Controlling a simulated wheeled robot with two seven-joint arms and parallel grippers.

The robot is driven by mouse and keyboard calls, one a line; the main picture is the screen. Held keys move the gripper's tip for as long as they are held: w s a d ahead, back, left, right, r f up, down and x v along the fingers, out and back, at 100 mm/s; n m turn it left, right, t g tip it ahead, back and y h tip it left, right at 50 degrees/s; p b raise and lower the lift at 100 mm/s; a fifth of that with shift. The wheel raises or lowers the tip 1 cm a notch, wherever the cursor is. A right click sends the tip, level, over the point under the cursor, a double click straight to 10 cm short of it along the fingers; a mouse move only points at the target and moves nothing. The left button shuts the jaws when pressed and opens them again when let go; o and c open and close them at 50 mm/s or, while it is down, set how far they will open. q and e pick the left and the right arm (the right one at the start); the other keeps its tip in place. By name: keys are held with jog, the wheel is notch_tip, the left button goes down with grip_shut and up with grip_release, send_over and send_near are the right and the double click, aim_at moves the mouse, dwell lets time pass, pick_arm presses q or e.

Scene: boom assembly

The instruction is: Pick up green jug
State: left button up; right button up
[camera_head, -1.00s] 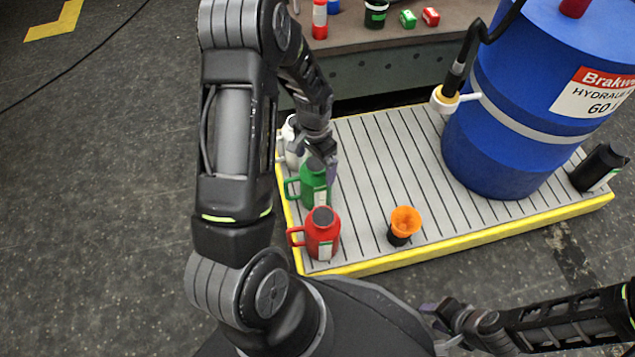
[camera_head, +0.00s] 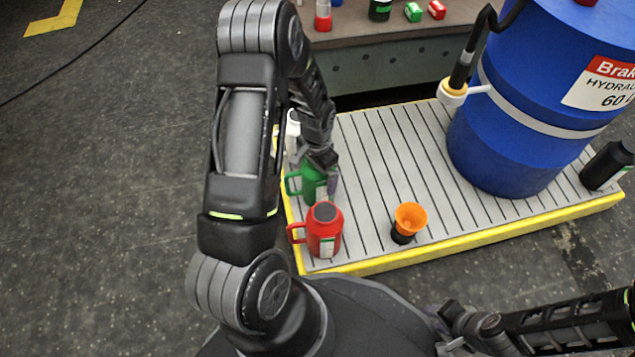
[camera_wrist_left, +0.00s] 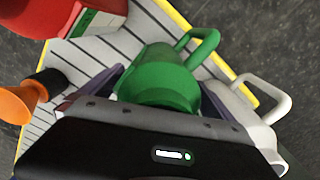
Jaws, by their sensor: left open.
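The green jug (camera_head: 309,186) stands on the slatted platform, between a red jug (camera_head: 323,230) in front and a white jug (camera_head: 292,137) behind. My left gripper (camera_head: 326,175) is over the green jug and hides its top in the head view. In the left wrist view, the green jug (camera_wrist_left: 160,78) is between the open purple-grey fingers of my left gripper (camera_wrist_left: 160,88), its handle pointing to the upper right. I cannot tell whether the fingers touch it. My right gripper (camera_head: 440,318) is low at the front right, away from the jugs; its jaw opening is unclear.
The platform (camera_head: 372,150) has a yellow edge. An orange funnel (camera_head: 410,217) stands right of the red jug. A big blue drum (camera_head: 510,140) and a black bottle (camera_head: 606,166) are farther right. A workbench (camera_head: 400,55) with small items stands behind.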

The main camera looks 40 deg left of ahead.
pick_arm(q)
jog(key=shift+f, duration=0.15)
jog(key=shift+c, duration=0.2)
dwell(0.3)
jog(key=c, duration=1.4)
jog(key=shift+c, duration=0.2)
notch_tip(320, 180, up, 10)
jog(key=p, duration=0.4)
jog(key=shift+p, duration=0.35)
